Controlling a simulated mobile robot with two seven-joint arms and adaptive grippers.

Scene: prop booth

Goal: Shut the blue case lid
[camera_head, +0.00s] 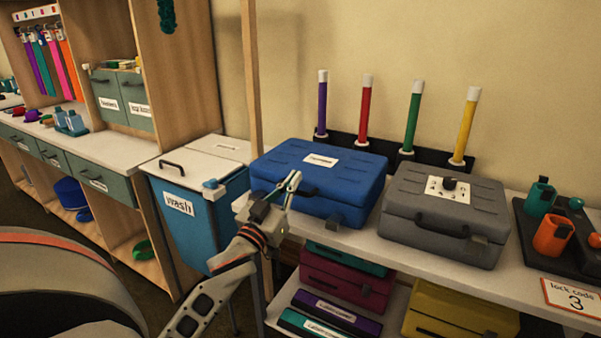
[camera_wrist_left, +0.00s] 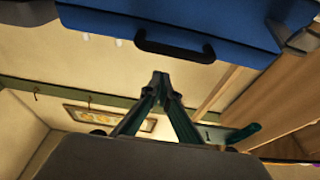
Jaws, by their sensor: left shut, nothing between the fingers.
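The blue case (camera_head: 335,177) stands on the white shelf top, with a white label on its lid. The lid (camera_head: 290,155) lies flat over the base; I cannot tell if a small gap is left at the seam. My left gripper (camera_head: 294,180) is at the case's front left, its fingers together and empty, covering part of the front. In the left wrist view the blue case (camera_wrist_left: 240,25) fills the top, with its black handle (camera_wrist_left: 175,48), and the shut fingertips (camera_wrist_left: 160,77) are apart from it in the picture. My right gripper is out of view.
A grey case (camera_head: 445,215) stands right of the blue one, with a dark knob on top. Colored rods rise behind. A blue wash bin (camera_head: 195,215) and a wooden post (camera_head: 252,90) are at the left. A tray with orange and green cups (camera_head: 552,235) is far right.

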